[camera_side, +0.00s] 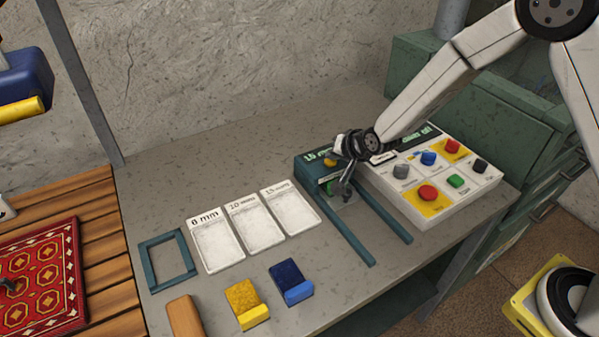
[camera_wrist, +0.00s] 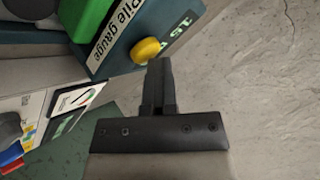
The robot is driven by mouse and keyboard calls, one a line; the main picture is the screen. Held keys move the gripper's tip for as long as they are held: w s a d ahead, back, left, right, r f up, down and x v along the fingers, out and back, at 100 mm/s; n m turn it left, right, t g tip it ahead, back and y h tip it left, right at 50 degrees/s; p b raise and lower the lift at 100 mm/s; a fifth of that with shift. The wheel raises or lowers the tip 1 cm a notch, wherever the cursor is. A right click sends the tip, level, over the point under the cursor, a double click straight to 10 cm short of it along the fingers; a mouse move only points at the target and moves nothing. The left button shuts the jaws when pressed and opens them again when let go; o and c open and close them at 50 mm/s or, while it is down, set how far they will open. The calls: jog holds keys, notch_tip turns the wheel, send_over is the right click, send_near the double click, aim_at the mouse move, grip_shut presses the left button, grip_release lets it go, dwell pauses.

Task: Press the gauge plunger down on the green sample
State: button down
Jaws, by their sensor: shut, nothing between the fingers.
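The pile gauge (camera_side: 309,172) is a dark teal box with a lit display, at the back middle of the bench. A yellow knob (camera_side: 330,162), which may be the plunger, shows on its front; in the wrist view the yellow knob (camera_wrist: 146,50) sits beside the "Pile gauge" label. A green block (camera_wrist: 92,15), likely the green sample, is at the gauge; only part shows. My gripper (camera_side: 346,196) is in front of the gauge and partly hides it. Its fingers (camera_wrist: 160,66) are shut and empty, tips close to the yellow knob. I cannot tell whether they touch.
A white control panel (camera_side: 447,205) with coloured buttons stands right of the gauge. Two teal rails (camera_side: 350,240) run forward from the gauge. White mm cards (camera_side: 218,245), a teal frame (camera_side: 146,265), a yellow block (camera_side: 242,297) and a blue block (camera_side: 288,275) lie to the left.

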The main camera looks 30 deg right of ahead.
aim_at(334, 163)
jog(key=shift+r, duration=0.55)
jog(key=shift+r, duration=0.2)
jog(key=shift+r, duration=2.4)
jog(key=shift+s, duration=0.1)
jog(key=s+d+n+g, duration=0.3)
jog(key=s+d+n, duration=0.1)
jog(key=s, duration=0.8)
jog(key=s+d+n+g+h, duration=0.1)
jog(key=s+d+n+g, duration=0.2)
jog(key=s, duration=0.9)
jog(key=shift+d+f+n, duration=0.2)
jog(key=shift+d+n, duration=0.2)
jog(key=shift+d, duration=0.15)
